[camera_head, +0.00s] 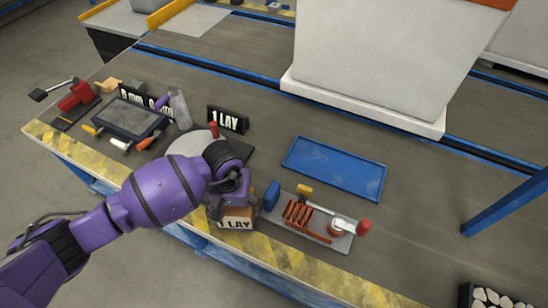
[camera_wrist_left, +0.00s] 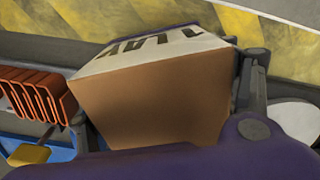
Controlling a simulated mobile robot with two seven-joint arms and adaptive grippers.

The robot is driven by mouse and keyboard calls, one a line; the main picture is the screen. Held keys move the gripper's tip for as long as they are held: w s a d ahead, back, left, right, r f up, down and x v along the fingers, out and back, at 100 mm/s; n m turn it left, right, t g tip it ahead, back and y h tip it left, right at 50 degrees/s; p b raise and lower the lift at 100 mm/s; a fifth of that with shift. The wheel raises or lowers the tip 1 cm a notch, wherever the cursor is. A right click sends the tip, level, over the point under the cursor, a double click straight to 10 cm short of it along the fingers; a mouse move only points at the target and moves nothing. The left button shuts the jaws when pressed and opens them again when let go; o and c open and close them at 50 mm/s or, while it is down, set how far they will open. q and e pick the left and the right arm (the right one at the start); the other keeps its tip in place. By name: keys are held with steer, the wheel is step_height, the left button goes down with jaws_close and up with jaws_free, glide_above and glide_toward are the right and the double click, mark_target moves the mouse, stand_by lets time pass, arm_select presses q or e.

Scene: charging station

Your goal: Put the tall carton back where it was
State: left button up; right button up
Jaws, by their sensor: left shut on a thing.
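A brown carton (camera_head: 238,212) with a white band lettered "1 LAY" is at the striped front edge of the bench in the head view. My left gripper (camera_head: 230,198) is shut on it from above and hides its upper part. In the left wrist view the carton (camera_wrist_left: 150,100) fills the middle, with its plain brown side facing the camera and its lettered white side toward the yellow stripes. The gripper's fingers (camera_wrist_left: 165,95) flank it. I cannot tell whether the carton touches the bench. My right gripper is not in view.
A grey tool board (camera_head: 338,246) with orange parts lies just right of the carton. Behind it is an empty blue tray (camera_head: 335,168). A black "1 LAY" sign (camera_head: 228,119), a round grey plate (camera_head: 188,144) and a dark tray (camera_head: 130,118) are left. A large pale block (camera_head: 375,60) stands behind.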

arm_select(q)
steer(key=o, duration=1.6)
steer(key=shift+o, duration=0.2)
steer(key=shift+w+r, duration=0.1)
steer(key=shift+r, duration=0.4)
step_height(320, 180, up, 11)
steer(key=shift+r+p, duration=0.1)
steer(key=shift+p, duration=0.45)
